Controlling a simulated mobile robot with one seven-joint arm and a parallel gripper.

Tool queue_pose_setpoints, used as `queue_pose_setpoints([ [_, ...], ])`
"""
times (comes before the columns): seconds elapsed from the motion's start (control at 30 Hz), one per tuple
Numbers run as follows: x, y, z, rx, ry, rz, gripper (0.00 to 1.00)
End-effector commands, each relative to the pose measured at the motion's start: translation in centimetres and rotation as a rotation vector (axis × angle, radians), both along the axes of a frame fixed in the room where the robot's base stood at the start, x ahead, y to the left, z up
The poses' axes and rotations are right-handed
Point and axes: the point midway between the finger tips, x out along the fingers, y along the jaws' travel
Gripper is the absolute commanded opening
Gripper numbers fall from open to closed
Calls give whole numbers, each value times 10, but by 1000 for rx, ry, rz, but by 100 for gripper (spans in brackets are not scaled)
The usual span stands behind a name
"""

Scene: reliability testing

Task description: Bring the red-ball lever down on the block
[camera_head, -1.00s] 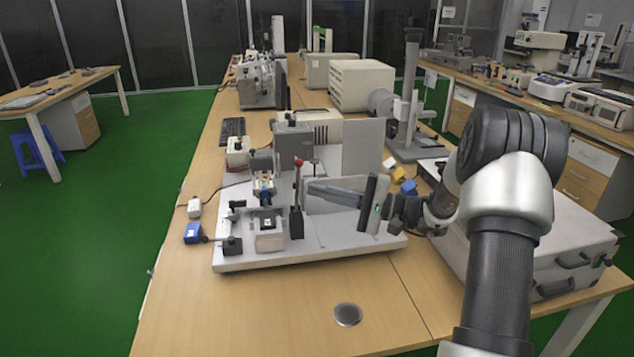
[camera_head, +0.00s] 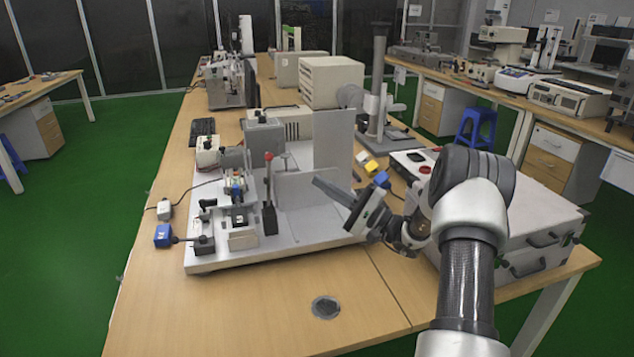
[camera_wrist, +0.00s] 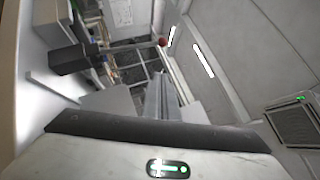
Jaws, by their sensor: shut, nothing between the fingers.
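The red-ball lever (camera_head: 269,196) stands upright on the grey test fixture (camera_head: 300,240), its red ball on top and a black base below. In the wrist view the red ball (camera_wrist: 162,42) shows near the top middle. The block (camera_head: 242,238), a small pale box, seems to sit just left of the lever's base; a dark piece stands over it. My gripper (camera_head: 322,185) is shut and empty. Its fingers point left toward the lever, to the right of it and apart from it. In the wrist view the shut fingers (camera_wrist: 165,95) show at centre.
An upright grey plate (camera_head: 333,150) stands behind my gripper. Blue and yellow connectors (camera_head: 376,172) lie behind it at right. A silver case (camera_head: 520,215) lies under my arm at right. A blue connector (camera_head: 164,236) lies left of the fixture. The table front is mostly clear around a round grommet (camera_head: 325,307).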

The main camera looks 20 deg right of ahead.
Motion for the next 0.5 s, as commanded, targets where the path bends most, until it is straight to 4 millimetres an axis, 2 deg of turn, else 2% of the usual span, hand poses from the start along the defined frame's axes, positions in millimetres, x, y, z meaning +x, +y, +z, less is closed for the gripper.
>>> queue_pose_setpoints([
  [0.1,17,19,9,-1,-3,5,0],
  [0.37,53,55,27,-1,-2,4,0],
  [0.5,50,74,38,-1,-1,3,0],
])
